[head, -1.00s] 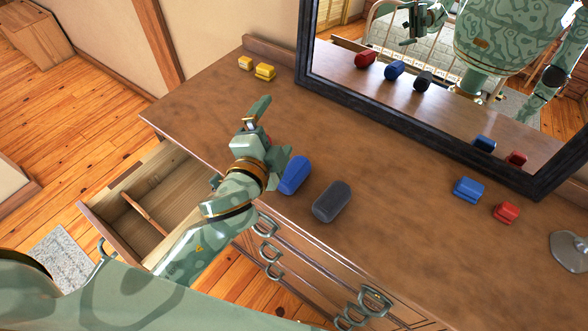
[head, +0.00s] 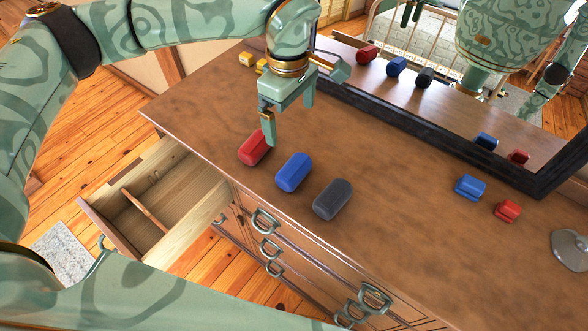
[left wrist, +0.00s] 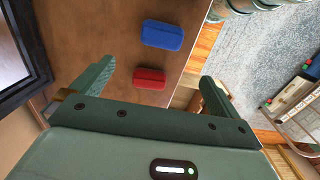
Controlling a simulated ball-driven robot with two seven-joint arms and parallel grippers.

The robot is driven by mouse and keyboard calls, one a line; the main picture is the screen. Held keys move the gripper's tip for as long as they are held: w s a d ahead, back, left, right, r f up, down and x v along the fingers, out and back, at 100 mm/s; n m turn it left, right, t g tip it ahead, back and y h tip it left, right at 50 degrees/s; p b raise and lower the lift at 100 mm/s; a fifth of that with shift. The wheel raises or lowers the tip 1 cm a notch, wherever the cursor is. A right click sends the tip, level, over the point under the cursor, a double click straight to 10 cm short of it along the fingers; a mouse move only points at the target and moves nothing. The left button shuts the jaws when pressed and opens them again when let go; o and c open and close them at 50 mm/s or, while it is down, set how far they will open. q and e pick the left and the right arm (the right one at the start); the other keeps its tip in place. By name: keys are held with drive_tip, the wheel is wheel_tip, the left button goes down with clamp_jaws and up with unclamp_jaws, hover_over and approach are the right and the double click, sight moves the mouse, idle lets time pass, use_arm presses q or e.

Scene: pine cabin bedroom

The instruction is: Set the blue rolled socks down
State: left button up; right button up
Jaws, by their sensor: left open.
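The blue rolled socks (head: 293,172) lie on the brown dresser top (head: 400,190) near its front edge, between the red rolled socks (head: 255,147) and the dark grey rolled socks (head: 332,200). My left gripper (head: 288,122) is open and empty above the dresser, behind the red and blue rolls, apart from the blue ones. One finger overlaps the red roll in the head view; contact cannot be told. In the left wrist view the blue roll (left wrist: 162,35) lies beyond the red roll (left wrist: 150,78), which shows between the spread fingers. My right gripper is not in view.
An open drawer (head: 200,210) juts out at the left. A dark-framed mirror (head: 420,125) stands at the back. Folded blue (head: 470,188) and red (head: 507,211) items lie at right; yellow items (head: 246,59) lie at the back left. The middle right top is clear.

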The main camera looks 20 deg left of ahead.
sight(290, 162)
use_arm(q)
drive_tip(key=f+b, duration=0.1)
drive_tip(key=f, duration=1.5)
drive_tip(key=shift+a, duration=0.2)
drive_tip(key=shift+c, duration=0.3)
drive_tip(key=c, duration=0.8)
